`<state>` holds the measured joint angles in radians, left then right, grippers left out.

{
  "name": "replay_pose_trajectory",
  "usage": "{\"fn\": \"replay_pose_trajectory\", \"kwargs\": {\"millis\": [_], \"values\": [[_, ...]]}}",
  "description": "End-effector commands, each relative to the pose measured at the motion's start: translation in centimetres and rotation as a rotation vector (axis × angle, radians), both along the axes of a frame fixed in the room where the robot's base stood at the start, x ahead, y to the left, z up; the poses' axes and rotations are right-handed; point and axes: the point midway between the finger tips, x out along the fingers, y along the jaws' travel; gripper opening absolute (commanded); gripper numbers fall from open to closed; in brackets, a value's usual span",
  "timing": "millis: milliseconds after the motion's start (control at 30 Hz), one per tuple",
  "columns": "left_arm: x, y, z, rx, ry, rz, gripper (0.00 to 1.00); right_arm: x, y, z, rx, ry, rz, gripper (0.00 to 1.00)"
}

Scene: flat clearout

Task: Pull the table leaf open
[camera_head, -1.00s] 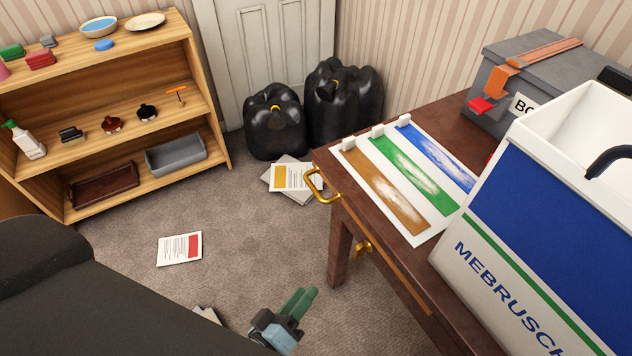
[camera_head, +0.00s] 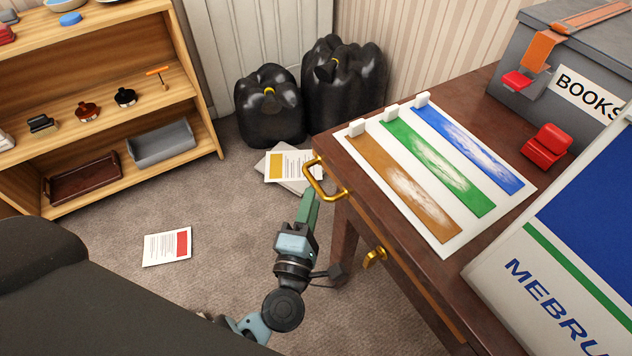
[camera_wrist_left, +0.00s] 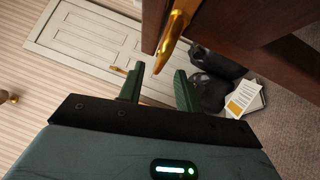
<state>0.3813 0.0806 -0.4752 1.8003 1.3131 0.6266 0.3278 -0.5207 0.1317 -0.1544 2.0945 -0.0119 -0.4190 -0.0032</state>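My right gripper is not in view.
A gold knob (camera_head: 375,258) sits on the table's front. A sheet with colour strips (camera_head: 450,247), a red object (camera_head: 546,146), a grey books box (camera_head: 535,50) and a large white-blue container (camera_head: 520,275) lie on top. Black bags (camera_head: 345,95) stand behind; papers (camera_head: 167,247) lie on the floor.

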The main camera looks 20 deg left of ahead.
Motion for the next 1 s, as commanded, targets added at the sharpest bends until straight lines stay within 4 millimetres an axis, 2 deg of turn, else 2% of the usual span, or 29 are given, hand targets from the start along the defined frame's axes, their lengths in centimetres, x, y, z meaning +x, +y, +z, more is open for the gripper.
{"fn": "replay_pose_trajectory", "kwargs": {"millis": [100, 300, 467, 700, 733, 1000], "values": [[2.0, 0.3, 0.4, 0.001, -0.003, 0.001, 0.34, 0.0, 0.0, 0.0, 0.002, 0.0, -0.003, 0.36], [4.3, 0.5, 0.6, 0.002, -0.002, 0.0, 0.34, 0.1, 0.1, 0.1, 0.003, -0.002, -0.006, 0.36], [5.0, 0.7, 0.7, 0.002, 0.0, -0.001, 0.34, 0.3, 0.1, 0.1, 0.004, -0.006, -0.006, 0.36], [5.1, 0.7, 0.7, 0.002, 0.0, -0.001, 0.34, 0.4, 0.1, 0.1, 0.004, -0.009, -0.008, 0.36], [5.1, 0.7, 0.7, 0.002, 0.0, -0.001, 0.33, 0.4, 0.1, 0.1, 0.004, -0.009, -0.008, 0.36], [5.1, 0.7, 0.7, 0.002, 0.0, -0.001, 0.0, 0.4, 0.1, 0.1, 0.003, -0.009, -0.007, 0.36]]}}
